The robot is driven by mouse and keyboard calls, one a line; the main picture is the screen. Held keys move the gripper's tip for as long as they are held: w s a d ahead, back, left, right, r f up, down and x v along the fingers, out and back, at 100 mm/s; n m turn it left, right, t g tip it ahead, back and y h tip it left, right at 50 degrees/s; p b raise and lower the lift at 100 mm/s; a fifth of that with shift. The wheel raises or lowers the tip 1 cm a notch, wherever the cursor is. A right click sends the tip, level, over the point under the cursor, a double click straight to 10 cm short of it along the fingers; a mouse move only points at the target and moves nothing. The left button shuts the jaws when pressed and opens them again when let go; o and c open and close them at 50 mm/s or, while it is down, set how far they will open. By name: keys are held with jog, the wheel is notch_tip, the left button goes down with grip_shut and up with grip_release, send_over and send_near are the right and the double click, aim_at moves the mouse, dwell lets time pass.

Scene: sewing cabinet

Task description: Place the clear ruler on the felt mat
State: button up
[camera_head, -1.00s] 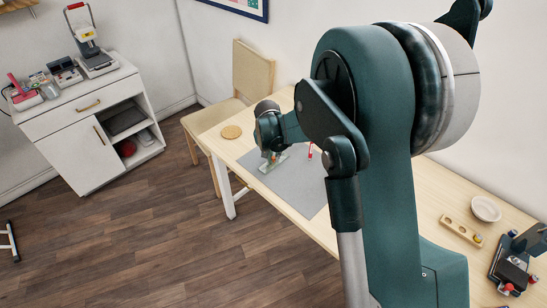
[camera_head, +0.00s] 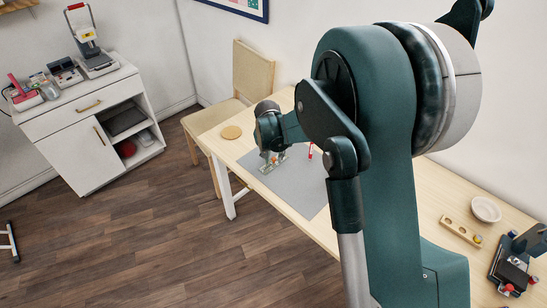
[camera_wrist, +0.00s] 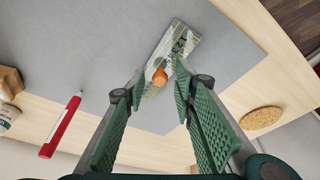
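The clear ruler (camera_wrist: 182,45), with dark numbers and an orange knob (camera_wrist: 159,77), appears to lie flat on the grey felt mat (camera_wrist: 90,50), inside its edges. In the head view the ruler (camera_head: 267,168) shows small, near the left side of the mat (camera_head: 300,187). My gripper (camera_wrist: 159,75) is directly above the ruler, its green fingers spread on either side of the knob with visible gaps. In the head view my gripper (camera_head: 272,158) points down at the ruler, partly hidden by my wrist.
A red marker (camera_wrist: 62,127) lies at the mat's edge. A round cork coaster (camera_wrist: 262,118) is on the wooden table beside the mat. A wooden block (camera_wrist: 9,83) stands at the opposite side. A bowl (camera_head: 486,208) and wooden holder (camera_head: 461,231) are farther along the table.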

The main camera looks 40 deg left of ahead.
jog(key=p+v, duration=0.1)
jog(key=v, duration=1.1)
jog(key=shift+p, duration=0.35)
jog(key=shift+w, duration=0.1)
dwell(0.5)
